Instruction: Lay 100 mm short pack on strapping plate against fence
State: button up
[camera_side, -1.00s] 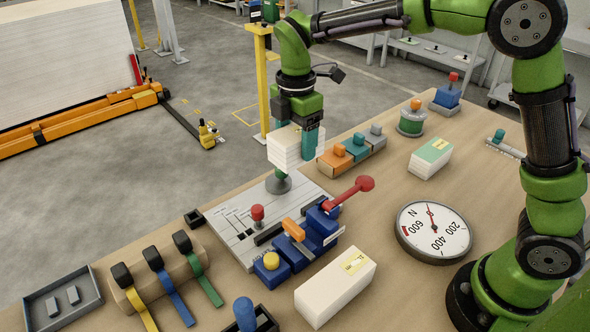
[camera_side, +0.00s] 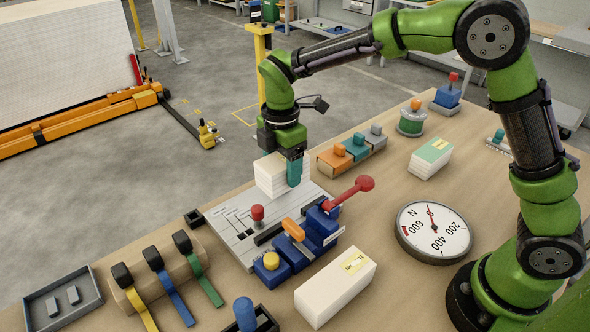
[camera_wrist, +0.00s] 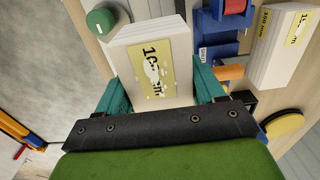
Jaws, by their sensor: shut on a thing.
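My gripper (camera_side: 284,172) is shut on a white pack (camera_side: 268,174), with teal fingers on its two sides. In the wrist view the pack (camera_wrist: 142,80) has a yellow label, partly glared, starting "10", and sits between the fingertips (camera_wrist: 165,92). In the side view it is low over the far end of the grey strapping plate (camera_side: 229,229); I cannot tell whether it touches the plate. A dark bar (camera_side: 268,235), possibly the fence, runs along the plate beside the blue strapping device (camera_side: 290,250). A red knob (camera_side: 257,213) stands on the plate.
A red-knobbed lever (camera_side: 362,186) rises at the plate's right. A green round knob (camera_wrist: 107,20) is close by the pack. A longer white pack (camera_side: 335,287), a teal-labelled pack (camera_side: 431,158), a dial (camera_side: 433,231) and coloured blocks (camera_side: 351,150) stand around.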

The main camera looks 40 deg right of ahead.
jog(key=shift+f, duration=2.8)
jog(key=shift+f, duration=1.5)
jog(key=o, duration=1.3)
jog(key=shift+f, duration=0.1)
notch_tip(320, 180, up, 17)
send_over(282, 159)
